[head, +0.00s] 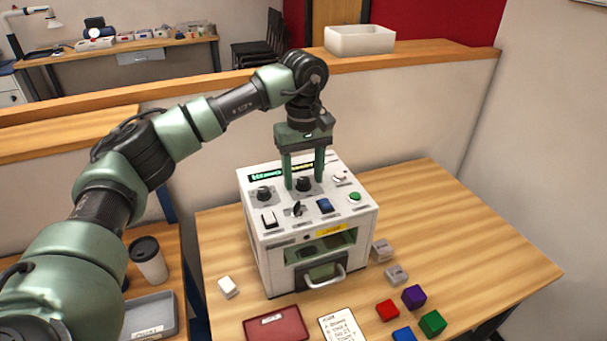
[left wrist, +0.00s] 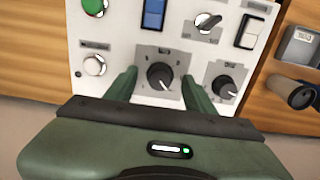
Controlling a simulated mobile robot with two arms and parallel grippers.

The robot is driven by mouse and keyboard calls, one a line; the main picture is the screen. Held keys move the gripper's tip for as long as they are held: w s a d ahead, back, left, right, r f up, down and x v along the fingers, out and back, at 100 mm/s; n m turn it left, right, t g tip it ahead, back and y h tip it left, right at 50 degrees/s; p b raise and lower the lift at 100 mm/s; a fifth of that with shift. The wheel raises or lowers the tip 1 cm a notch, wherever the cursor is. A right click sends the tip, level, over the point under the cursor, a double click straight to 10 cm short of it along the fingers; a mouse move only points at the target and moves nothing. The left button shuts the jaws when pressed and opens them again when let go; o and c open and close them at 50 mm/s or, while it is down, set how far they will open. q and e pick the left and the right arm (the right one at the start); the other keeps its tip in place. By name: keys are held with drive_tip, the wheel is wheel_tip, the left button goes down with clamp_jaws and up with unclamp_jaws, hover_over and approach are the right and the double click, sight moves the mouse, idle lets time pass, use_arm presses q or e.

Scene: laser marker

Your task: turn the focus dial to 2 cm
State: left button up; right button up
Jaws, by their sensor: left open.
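The laser marker (head: 258,239) is a white box on the table with controls on its sloped top. My left gripper (head: 304,184) points down over it, open, with its two green fingers on either side of a black dial. In the left wrist view that dial (left wrist: 160,76) sits between the fingertips, with gaps on both sides and no visible grip. A second black dial (head: 264,193) is left of it in the head view and right of it in the left wrist view (left wrist: 225,87). The dial labels are too small to read, so I cannot tell which is focus. My right gripper is not in view.
The panel also has a green button (head: 355,196), a blue switch (head: 325,205), a small black selector (head: 297,208) and a white rocker (head: 269,219). A red tray (head: 276,325), a note card (head: 342,326) and several coloured blocks lie in front. The table's right side is clear.

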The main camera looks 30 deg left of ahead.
sight(303, 180)
use_arm(q)
wheel_tip(303, 180, up, 8)
drive_tip(key=shift+f+b, duration=0.1)
drive_tip(key=shift+b, duration=0.5)
